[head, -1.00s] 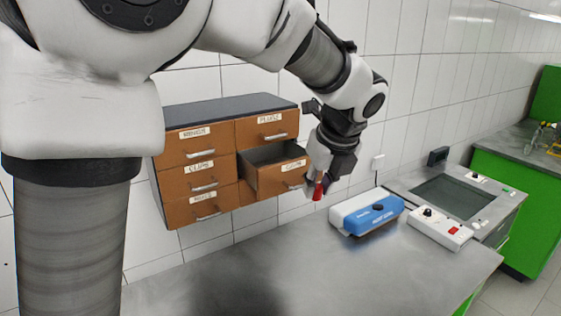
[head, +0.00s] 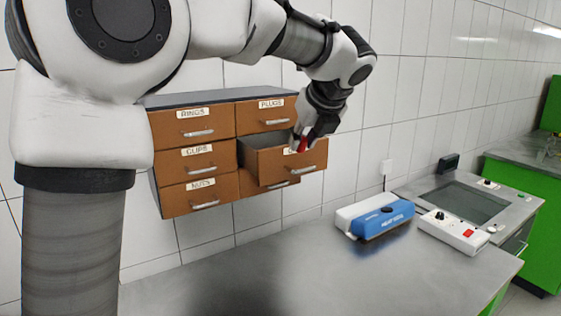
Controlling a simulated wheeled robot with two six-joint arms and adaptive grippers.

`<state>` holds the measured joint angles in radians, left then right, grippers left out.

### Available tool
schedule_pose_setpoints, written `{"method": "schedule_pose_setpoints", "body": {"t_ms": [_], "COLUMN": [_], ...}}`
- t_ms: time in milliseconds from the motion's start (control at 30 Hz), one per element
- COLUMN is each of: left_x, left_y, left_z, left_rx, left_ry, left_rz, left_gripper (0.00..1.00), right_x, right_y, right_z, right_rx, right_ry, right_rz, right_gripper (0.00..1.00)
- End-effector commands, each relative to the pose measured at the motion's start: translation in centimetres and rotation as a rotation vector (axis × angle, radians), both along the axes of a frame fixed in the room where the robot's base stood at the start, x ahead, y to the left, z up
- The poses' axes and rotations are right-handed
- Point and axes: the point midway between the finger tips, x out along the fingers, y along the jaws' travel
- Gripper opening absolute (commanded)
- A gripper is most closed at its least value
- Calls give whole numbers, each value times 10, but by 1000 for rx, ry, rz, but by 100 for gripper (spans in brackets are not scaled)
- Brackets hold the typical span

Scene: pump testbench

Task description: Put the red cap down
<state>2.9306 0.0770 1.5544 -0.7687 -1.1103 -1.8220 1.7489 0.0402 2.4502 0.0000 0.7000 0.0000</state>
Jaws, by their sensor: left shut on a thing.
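My left gripper (head: 302,138) points down and is shut on the red cap (head: 302,145). Only a small red part of the cap shows between the dark fingers. The gripper and cap are at the front panel of the pulled-out drawer (head: 305,161), in the right column of the cabinet. The cap overlaps the top edge of that panel in the head view, and I cannot tell whether it is inside, above or in front of the drawer. The gripper covers most of the drawer's label. My right gripper is not in view.
The brown cabinet (head: 165,158) hangs on the tiled wall, its other drawers shut. The steel bench (head: 320,275) below has wide clear room. A blue and white device (head: 383,219) and a white box with a red switch (head: 453,231) stand on the right.

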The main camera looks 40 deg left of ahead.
Motion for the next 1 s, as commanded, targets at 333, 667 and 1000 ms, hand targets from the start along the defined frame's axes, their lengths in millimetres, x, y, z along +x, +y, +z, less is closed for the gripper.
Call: {"method": "schedule_pose_setpoints", "body": {"t_ms": [333, 667, 1000], "left_x": [35, 54, 62], "left_y": [65, 103, 118], "left_z": [6, -18, -41], "left_rx": [-2, 1, -63], "left_ry": [0, 2, 30], "left_rz": [2, 0, 5], "left_gripper": [12, 12, 12], "right_x": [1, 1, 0], "right_y": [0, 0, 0], "right_z": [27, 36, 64], "right_rx": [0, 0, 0], "right_ry": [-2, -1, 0], "right_rz": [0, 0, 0], "right_gripper": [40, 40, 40]}}
